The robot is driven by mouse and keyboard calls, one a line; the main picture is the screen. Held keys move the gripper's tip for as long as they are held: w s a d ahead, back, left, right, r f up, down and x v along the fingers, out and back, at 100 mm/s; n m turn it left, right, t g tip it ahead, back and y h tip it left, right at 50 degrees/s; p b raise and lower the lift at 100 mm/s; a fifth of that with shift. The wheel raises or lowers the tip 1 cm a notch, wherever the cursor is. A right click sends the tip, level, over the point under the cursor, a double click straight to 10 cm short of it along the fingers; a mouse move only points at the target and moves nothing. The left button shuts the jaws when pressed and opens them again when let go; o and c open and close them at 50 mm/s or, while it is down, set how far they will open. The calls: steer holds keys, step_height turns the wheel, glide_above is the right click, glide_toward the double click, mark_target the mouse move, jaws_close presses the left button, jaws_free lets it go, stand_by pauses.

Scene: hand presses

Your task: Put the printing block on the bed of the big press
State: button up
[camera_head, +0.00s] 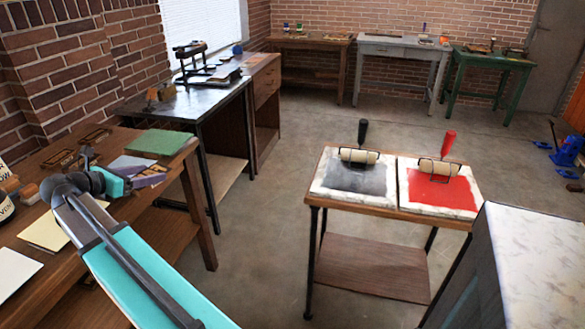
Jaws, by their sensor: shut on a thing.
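My teal arm reaches in from the bottom left over the wooden bench. My gripper (132,182) is small in view at its far end, low over the right part of the bench. It is shut on a small purple-and-brown block (149,180), which looks like the printing block. The fingers are partly hidden, and I cannot tell whether the block touches the bench. A dark press with a lever (196,64), which may be the big press, stands on the dark-topped table (165,105) behind. Its bed is too small to make out clearly.
The wooden bench (110,210) holds a green mat (157,143), a grey-blue pad (127,165), pale sheets and bottles. A small table at centre right carries black (355,178) and red (440,188) inking slabs with rollers. A marble-topped cabinet (545,260) stands right. Open floor lies between.

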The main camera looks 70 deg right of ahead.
steer(key=s+d+f+m+g+y, duration=0.1)
steer(key=s+d+m+g, duration=0.2)
steer(key=s+d, duration=0.65)
steer(key=s+d+f+m+g+y, duration=0.1)
steer(key=s+d+m+g, duration=0.15)
steer(key=s+d, duration=0.65)
steer(key=s+d+m+g+y, duration=0.1)
steer(key=s+m+g+y, duration=0.3)
steer(key=s, duration=2.3)
steer(key=shift+s+d+f+m+g+y, duration=0.15)
steer(key=shift+s+f+m+g+y, duration=0.25)
steer(key=shift+m, duration=0.35)
steer(key=shift+w, duration=0.1)
glide_above(345, 180)
steer(key=shift+d+f+p, duration=0.1)
steer(key=shift+f+p, duration=0.35)
steer(key=shift+f, duration=0.35)
steer(key=shift+f, duration=0.1)
steer(key=shift+f, duration=1.65)
